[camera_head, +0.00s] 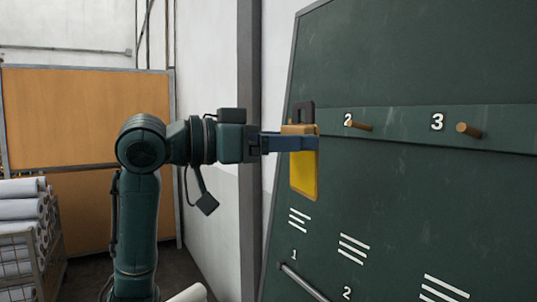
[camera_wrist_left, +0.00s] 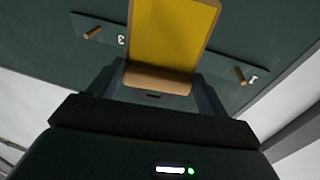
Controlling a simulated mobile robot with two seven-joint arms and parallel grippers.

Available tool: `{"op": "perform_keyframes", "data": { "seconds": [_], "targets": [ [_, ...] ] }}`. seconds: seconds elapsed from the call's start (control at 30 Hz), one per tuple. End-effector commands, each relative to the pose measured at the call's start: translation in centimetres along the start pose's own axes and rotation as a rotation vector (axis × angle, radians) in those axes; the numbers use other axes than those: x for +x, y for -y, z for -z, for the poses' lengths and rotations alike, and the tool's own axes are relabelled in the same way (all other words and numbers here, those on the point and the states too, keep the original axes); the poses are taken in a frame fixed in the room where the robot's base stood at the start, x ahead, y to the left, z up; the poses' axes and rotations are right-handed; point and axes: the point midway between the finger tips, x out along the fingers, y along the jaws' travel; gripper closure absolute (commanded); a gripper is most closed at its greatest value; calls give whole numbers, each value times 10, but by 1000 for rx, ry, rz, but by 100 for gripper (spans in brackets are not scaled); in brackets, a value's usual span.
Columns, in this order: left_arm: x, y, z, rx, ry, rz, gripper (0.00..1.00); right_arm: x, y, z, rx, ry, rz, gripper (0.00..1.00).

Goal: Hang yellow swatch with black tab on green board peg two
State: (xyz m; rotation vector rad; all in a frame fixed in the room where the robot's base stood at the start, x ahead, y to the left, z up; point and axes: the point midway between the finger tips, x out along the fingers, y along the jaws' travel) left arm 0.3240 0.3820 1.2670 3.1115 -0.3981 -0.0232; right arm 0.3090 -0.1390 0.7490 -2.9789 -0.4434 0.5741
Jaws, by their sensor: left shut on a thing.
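The yellow swatch (camera_head: 304,177) hangs upright from my left gripper (camera_head: 303,138), which is shut on its tan top edge. Its black tab (camera_head: 304,108) stands above the gripper. The swatch is just left of peg two (camera_head: 361,126) on the green board (camera_head: 410,70), with a visible gap sideways; its depth from the board is unclear. In the left wrist view the yellow swatch (camera_wrist_left: 172,35) fills the middle above the gripper (camera_wrist_left: 155,88); a peg shows on each side, and peg two is not visible there. My right gripper is not in view.
Peg three (camera_head: 468,130) is to the right on the same strip. A metal bar (camera_head: 303,283) and white marks are lower on the board. A grey post (camera_head: 249,150) is behind the gripper. A cart of white rolls (camera_head: 22,210) and an orange panel (camera_head: 85,120) are far left.

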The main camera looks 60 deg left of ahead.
Motion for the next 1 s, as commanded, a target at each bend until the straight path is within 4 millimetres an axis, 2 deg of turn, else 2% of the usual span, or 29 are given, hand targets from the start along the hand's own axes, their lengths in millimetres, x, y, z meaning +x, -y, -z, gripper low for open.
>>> {"op": "perform_keyframes", "data": {
  "seconds": [0.2,0.6,1.0],
  "targets": [
    [21,6,-2,8,7,-69,45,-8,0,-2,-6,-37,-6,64],
    [36,10,0,13,16,-94,45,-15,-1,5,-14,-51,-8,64],
    [60,14,-2,12,17,-94,45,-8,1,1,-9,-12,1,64]
  ]
}}
